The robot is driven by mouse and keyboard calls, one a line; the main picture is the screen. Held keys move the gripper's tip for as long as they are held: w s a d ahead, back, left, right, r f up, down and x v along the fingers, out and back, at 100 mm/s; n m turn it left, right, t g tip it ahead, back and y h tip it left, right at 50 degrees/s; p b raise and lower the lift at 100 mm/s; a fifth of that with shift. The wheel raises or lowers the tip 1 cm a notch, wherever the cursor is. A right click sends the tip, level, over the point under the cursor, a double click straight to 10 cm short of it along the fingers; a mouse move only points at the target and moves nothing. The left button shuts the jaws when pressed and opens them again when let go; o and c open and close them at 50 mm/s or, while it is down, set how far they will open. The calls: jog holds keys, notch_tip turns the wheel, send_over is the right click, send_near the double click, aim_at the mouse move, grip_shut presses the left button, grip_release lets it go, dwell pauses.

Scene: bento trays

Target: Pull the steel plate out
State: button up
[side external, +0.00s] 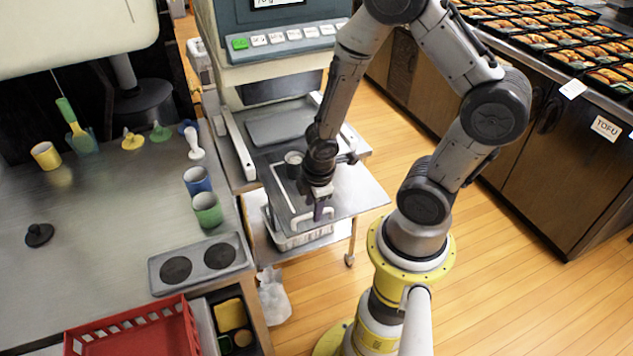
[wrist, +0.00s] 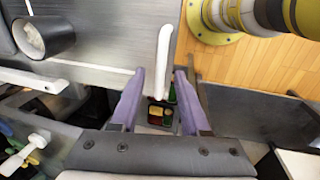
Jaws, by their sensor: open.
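The steel plate (side external: 352,192) is a flat grey sheet at the front of the machine in the side view. It fills the upper left of the wrist view (wrist: 110,42). A white bar handle (side external: 300,219) is at its front edge and shows in the wrist view (wrist: 163,45). My gripper (side external: 319,212) is over this edge, pointing down beside the handle. In the wrist view its purple fingers (wrist: 160,74) are open, and the handle's near end appears between the tips. I cannot tell whether they touch it.
A small metal cup (side external: 293,158) stands on the plate. A white basket (side external: 300,238) sits below. The left counter holds coloured cups (side external: 207,209) and a red crate (side external: 135,330).

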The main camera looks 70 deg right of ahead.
notch_tip(320, 180, up, 12)
jog(key=s+a, duration=0.1)
jog(key=shift+s+a+r, duration=0.15)
jog(key=shift+s+a, duration=0.25)
dwell(0.4)
dwell(0.3)
jog(key=s+a+r+m+t, duration=0.2)
jog(key=r+m, duration=0.2)
jog(key=r, duration=0.3)
jog(key=s+a+r+m+t+y, duration=0.1)
jog(key=s+a+r+m+t, duration=0.1)
jog(key=r+m, duration=0.3)
notch_tip(320, 180, up, 2)
jog(key=shift+s+a+r+y, duration=0.2)
jog(key=shift+s+y, duration=0.1)
jog(key=shift+s, duration=0.15)
